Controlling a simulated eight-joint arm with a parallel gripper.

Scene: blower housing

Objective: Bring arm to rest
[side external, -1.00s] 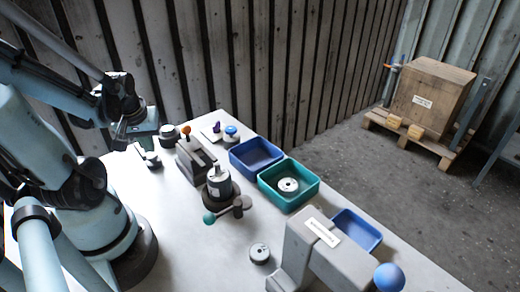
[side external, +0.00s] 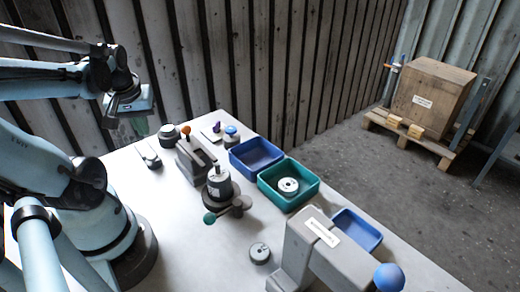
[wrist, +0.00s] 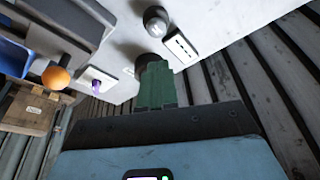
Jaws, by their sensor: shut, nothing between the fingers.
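My gripper (side external: 136,125) hangs in the air above the far left end of the table, close to the corrugated wall. Its fingers look green and faint in the side view. In the wrist view my gripper (wrist: 155,72) shows green fingers together, with nothing between them. The white table (side external: 165,222) lies below and to the right of it. A blower housing part, a grey cylinder (side external: 219,187) with a top pin, stands upright on a dark round base.
A blue bin (side external: 240,165), a teal bin (side external: 275,198) with a ring part inside, and another blue bin (side external: 362,228) line the far edge. A grey press (side external: 315,250) stands at the front. A grey fixture with an orange knob (side external: 186,130) stands near my gripper.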

